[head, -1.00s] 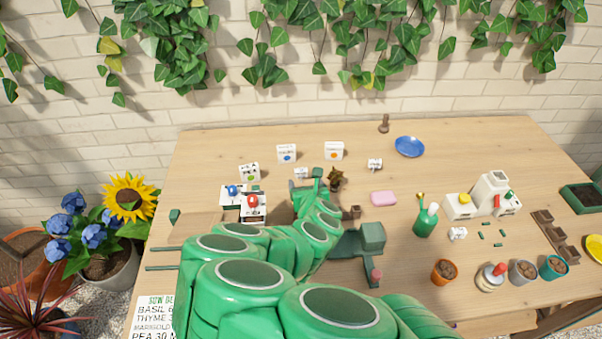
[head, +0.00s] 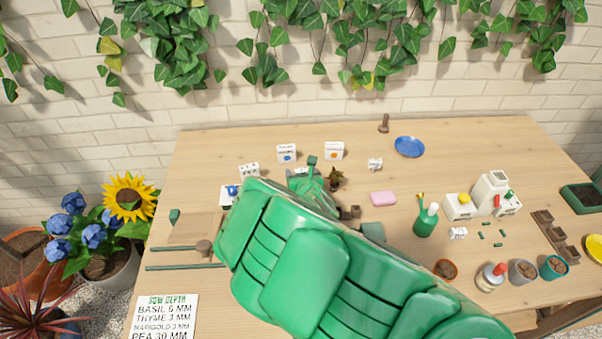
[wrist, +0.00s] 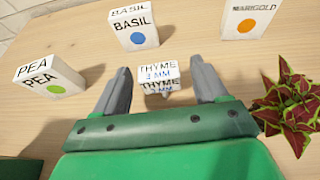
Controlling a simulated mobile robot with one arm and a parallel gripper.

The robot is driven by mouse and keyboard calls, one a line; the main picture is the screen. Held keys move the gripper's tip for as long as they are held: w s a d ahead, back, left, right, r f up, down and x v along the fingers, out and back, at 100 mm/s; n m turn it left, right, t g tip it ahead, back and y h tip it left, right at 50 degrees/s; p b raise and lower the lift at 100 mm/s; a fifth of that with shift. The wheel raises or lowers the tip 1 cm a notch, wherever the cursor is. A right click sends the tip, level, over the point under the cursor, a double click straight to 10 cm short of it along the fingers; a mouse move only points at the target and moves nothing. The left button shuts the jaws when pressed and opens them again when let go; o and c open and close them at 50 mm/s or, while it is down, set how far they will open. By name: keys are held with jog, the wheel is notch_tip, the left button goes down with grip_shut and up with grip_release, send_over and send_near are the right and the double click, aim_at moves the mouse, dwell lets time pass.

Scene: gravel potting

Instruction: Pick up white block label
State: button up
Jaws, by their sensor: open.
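A small white block label (wrist: 158,78) printed "THYME 3 MM" stands on the table in the middle of the wrist view. My gripper (wrist: 163,72) is open, with one grey finger on each side of the label and visible space between. I cannot tell whether the fingers are down at table level. In the head view my green arm reaches to the left middle of the table, and the label is mostly hidden there. Other small white labels stand at the back (head: 375,164) and further right (head: 458,233).
White boxes marked PEA (wrist: 50,80), BASIL (wrist: 135,27) and MARIGOLD (wrist: 248,19) stand around the label. A red-green leafy plant (wrist: 295,108) is close to the right finger.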

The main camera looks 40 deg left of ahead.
aim_at(301, 169)
jog(key=shift+w+a+f, duration=0.2)
jog(key=shift+w+a, duration=0.1)
jog(key=c, duration=1)
jog(key=shift+r, duration=0.15)
jog(key=shift+r, duration=4.85)
